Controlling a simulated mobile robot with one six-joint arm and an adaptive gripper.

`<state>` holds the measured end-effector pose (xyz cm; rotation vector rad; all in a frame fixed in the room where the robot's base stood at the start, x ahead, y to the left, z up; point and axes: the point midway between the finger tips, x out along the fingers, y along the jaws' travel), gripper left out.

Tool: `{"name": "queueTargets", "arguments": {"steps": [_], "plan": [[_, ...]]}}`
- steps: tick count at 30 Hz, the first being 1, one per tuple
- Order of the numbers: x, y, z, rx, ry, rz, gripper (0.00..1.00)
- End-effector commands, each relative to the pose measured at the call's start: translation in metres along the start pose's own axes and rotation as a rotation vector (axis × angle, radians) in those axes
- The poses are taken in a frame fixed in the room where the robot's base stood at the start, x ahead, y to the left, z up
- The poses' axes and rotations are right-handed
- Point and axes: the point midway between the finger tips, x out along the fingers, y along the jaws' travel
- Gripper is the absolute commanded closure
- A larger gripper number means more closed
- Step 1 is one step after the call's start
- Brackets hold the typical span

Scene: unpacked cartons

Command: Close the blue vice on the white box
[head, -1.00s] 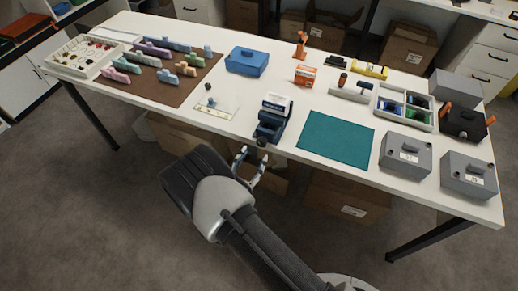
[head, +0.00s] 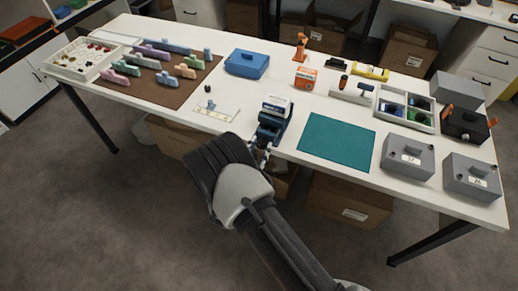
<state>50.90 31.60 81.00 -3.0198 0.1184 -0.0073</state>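The blue vice (head: 270,132) stands at the front edge of the white table, near its middle. The white box (head: 276,103), with a dark band on its front, sits upright at the vice's jaws. I cannot tell whether the jaws touch it. My gripper (head: 262,148) is at the near end of the vice, at the table edge, where the dark handle was visible earlier. The fingers overlap the vice's front end and are small in view. I cannot tell whether they are closed on the handle. My wrist hides part of the area below.
A green mat (head: 337,141) lies right of the vice, with grey boxes (head: 407,156) beyond it. A small white plate (head: 216,108) lies to the left. A blue case (head: 247,63) and an orange-white box (head: 306,78) stand behind. Cartons (head: 345,199) are under the table.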

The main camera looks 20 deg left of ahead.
Motion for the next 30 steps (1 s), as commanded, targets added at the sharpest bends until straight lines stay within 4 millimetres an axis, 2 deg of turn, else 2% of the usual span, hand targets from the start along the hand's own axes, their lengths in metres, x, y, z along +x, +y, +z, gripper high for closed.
{"name": "queueTargets", "arguments": {"steps": [2, 11, 20, 30], "plan": [[-0.0001, 0.0001, 0.0002, 0.000, 0.000, 0.000, 0.73], [-0.0002, 0.0001, 0.0003, 0.000, 0.000, 0.000, 0.93], [-0.0002, 0.0003, 0.0004, 0.036, 0.000, 0.000, 0.94], [-0.0002, 0.0008, 0.0006, 0.250, -0.001, 0.000, 0.94]]}}
